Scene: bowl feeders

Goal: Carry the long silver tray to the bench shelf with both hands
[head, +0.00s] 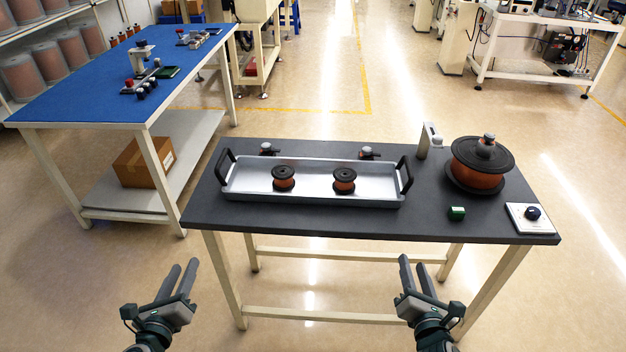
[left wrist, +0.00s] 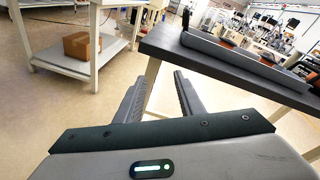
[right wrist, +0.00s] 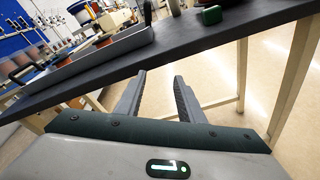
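The long silver tray (head: 314,190) lies flat on the dark-topped table, with a black handle at each end. Two copper-coloured spools with black flanges, a left one (head: 283,178) and a right one (head: 344,180), stand in it. The tray's side also shows in the left wrist view (left wrist: 235,58) and the right wrist view (right wrist: 100,60). My left gripper (head: 182,266) is open and empty, in front of the table's left end and below its top. My right gripper (head: 416,266) is open and empty, in front of the table's front edge. Neither touches the tray.
A large lidded copper-coloured spool (head: 480,165), a green block (head: 456,213) and a white plate with a dark knob (head: 532,216) sit on the table's right. A blue-topped bench (head: 110,80) with a lower shelf (head: 190,160) holding a cardboard box (head: 143,160) stands at left. Floor between is clear.

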